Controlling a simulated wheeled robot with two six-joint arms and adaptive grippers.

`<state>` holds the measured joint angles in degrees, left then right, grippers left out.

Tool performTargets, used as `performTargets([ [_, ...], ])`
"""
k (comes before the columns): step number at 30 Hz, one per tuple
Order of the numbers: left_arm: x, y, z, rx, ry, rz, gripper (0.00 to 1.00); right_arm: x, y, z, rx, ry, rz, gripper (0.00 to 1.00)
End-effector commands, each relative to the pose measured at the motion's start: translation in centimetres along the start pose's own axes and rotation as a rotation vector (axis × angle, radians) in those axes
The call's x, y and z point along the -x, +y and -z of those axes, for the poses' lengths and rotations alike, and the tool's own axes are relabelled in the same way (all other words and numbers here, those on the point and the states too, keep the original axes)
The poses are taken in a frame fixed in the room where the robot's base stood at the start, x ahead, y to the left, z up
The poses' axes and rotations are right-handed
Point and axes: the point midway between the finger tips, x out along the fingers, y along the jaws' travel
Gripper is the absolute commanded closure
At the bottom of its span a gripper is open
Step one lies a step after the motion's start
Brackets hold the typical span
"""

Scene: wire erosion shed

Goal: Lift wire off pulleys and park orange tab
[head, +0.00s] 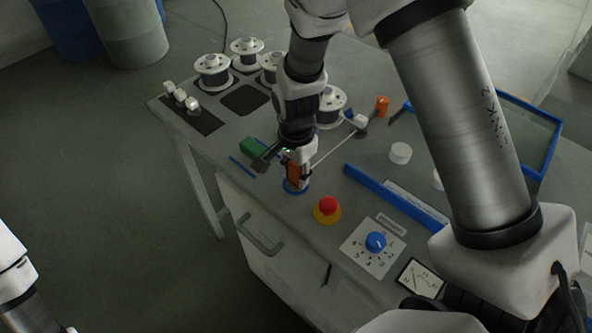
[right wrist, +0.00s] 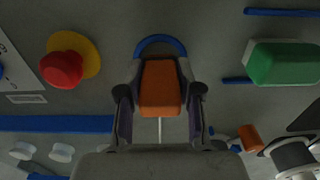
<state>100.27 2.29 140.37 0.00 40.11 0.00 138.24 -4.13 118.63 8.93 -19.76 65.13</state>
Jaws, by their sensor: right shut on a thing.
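My right gripper (head: 298,182) is shut on the orange tab (head: 293,173), low over the table's front-left part. In the right wrist view the orange tab (right wrist: 160,90) sits between both fingers. A blue ring mark (head: 288,187) lies beneath it; its arc (right wrist: 160,41) curves past the tab's far end. A pale straight wire (head: 335,149) runs from the tab to a white fitting (head: 356,121) near an orange block (head: 382,104). White round pulleys (head: 400,153) stand right of the wire, apart from it. Only a piece of my left arm shows; its gripper is out of view.
A red button on a yellow base (head: 328,208) and a blue dial (head: 376,241) are right of the gripper. A green block (head: 253,146) is close on its left. A blue rail (head: 396,198) crosses the table. Several spools (head: 213,70) stand at the back.

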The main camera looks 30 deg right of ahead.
Motion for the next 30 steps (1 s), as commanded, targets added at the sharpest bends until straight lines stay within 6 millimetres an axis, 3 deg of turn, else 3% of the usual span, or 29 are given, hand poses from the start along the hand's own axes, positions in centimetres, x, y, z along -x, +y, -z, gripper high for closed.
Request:
performTargets([
  [2,0.0,0.0,0.0,0.000,0.000,0.000,0.59,0.0,0.0,0.0,0.000,0.000,0.000,1.00],
  [3,0.0,0.0,0.0,0.000,0.000,0.000,0.59,0.0,0.0,0.0,0.000,0.000,0.000,0.55],
  [5,0.0,0.0,0.0,0.000,0.000,0.000,0.59,0.0,0.0,0.0,0.000,0.000,0.000,0.36],
  [17,0.0,0.0,0.0,0.000,0.000,0.000,0.59,0.8,-0.1,0.0,0.000,0.001,0.003,0.36],
  [30,0.0,0.0,0.0,0.000,0.000,0.000,0.59,10.7,-0.1,0.0,0.000,0.001,0.004,0.36],
])
